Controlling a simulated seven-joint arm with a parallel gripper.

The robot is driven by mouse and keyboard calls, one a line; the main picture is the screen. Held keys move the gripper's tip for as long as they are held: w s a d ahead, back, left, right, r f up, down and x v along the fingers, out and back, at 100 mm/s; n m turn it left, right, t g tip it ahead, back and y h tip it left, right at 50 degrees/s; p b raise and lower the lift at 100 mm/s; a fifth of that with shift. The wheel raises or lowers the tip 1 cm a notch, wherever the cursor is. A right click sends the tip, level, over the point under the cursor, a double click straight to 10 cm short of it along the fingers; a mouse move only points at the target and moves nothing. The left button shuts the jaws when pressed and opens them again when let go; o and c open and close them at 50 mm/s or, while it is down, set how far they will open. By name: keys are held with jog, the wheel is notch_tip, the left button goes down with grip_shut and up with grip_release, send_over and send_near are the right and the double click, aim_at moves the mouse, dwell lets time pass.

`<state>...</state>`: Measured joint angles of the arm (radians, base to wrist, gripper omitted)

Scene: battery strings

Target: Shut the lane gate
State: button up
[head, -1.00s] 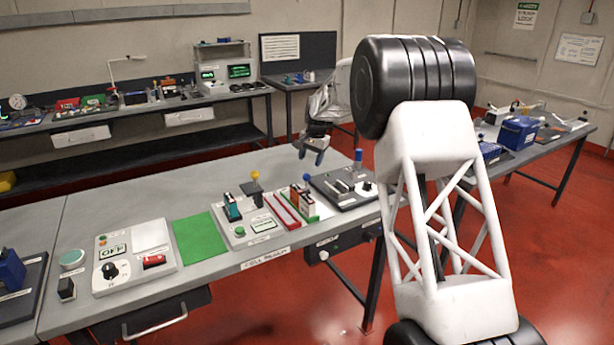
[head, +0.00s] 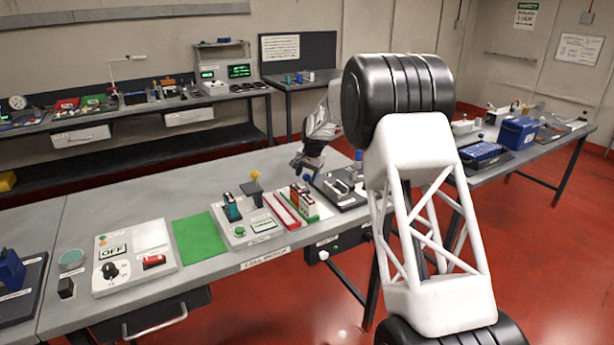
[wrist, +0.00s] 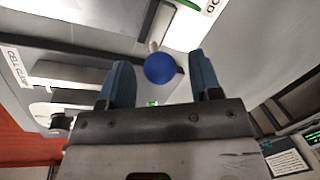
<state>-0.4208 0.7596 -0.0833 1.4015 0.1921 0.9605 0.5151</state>
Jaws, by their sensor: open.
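A round blue knob (head: 308,178) on a thin stem stands at the near left edge of the dark panel (head: 350,205) on the long bench. I cannot tell for sure whether it belongs to the lane gate. My gripper (head: 306,165) is open and points down just above and behind this knob. In the wrist view the blue knob (wrist: 159,68) lies between the two spread blue fingers, with a gap on both sides. Whether any finger touches it cannot be told. My wrist hides part of the panel's back.
A green mat (head: 200,236) and a switch box reading OFF (head: 133,257) sit farther left. The bench's back left is bare.

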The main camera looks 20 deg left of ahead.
jog(key=shift+f, duration=0.2)
grip_shut()
jog(key=shift+s+a, duration=0.9)
grip_release()
jog(key=shift+r, duration=0.1)
notch_tip(320, 180, up, 8)
jog(key=d, duration=0.1)
jog(key=shift+s+d+f, duration=0.15)
jog(key=shift+d+f, duration=0.05)
jog(key=shift+f, duration=0.05)
dwell(0.4)
